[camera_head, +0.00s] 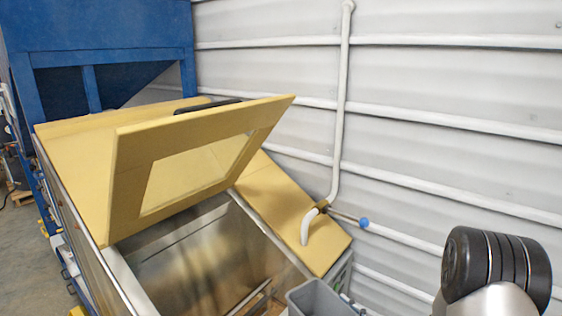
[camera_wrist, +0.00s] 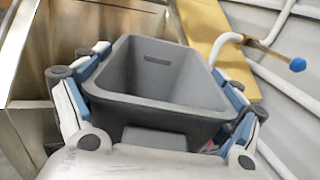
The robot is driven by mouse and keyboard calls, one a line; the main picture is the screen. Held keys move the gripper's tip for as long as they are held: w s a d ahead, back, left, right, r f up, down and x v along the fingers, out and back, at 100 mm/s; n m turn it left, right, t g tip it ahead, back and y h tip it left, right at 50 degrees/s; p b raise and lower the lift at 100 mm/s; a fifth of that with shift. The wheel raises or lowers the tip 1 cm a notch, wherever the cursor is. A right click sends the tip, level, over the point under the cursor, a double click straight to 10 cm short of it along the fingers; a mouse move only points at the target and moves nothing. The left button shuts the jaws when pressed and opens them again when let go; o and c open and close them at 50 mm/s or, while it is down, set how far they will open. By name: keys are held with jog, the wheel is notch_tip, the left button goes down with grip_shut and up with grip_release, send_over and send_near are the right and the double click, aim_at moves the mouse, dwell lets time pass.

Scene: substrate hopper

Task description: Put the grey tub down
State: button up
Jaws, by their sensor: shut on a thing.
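The grey tub (camera_wrist: 158,105) is an open rectangular container, and its inside looks empty in the wrist view. My gripper (camera_wrist: 165,80) has one finger on each side of the tub and is shut on it. The tub is roughly upright. In the head view, part of the tub (camera_head: 318,299) shows at the bottom edge, in front of the hopper's right side. The tub's underside and whatever is beneath it are hidden.
A steel hopper (camera_head: 125,290) with a raised yellow lid (camera_head: 128,185) stands open. A white pipe (camera_head: 341,110) with a blue-knobbed valve (camera_head: 364,223) runs down the ribbed wall near a yellow panel (camera_head: 285,215). A blue frame (camera_head: 105,45) stands at the back left.

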jog(key=shift+m+t+h, duration=0.4)
jog(key=shift+m+h, duration=0.2)
jog(key=shift+h, duration=0.2)
jog(key=d+f, duration=0.1)
jog(key=s+d+f, duration=0.1)
jog(key=d+f, duration=0.1)
jog(key=shift+s, duration=0.2)
notch_tip(320, 180, down, 19)
jog(key=b, duration=1.9)
jog(key=shift+a+b, duration=0.15)
jog(key=shift+b, duration=0.15)
